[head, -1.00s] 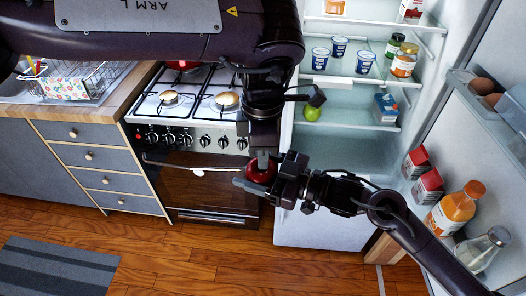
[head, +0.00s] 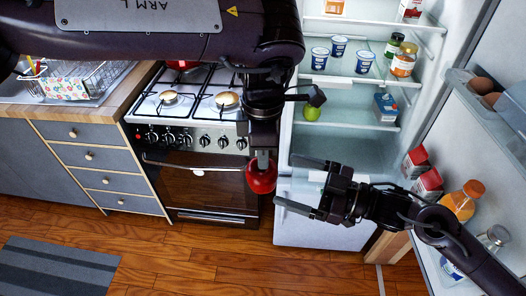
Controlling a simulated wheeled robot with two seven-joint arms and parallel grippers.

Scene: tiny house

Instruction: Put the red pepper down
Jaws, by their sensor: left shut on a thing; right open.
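The red pepper (head: 262,178) hangs in the air in front of the oven's right edge. My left gripper (head: 263,160) points down and is shut on the pepper's top; its fingers partly cover it. My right gripper (head: 298,182) is open and empty, a little to the right of the pepper, with its two fingers spread and pointing left. A gap shows between the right fingertips and the pepper.
The fridge (head: 345,150) stands open at right, holding yogurt cups, jars and a green fruit (head: 312,113). Its door (head: 480,140) holds cartons and bottles. The stove (head: 195,105) and the counter (head: 105,108) are at left.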

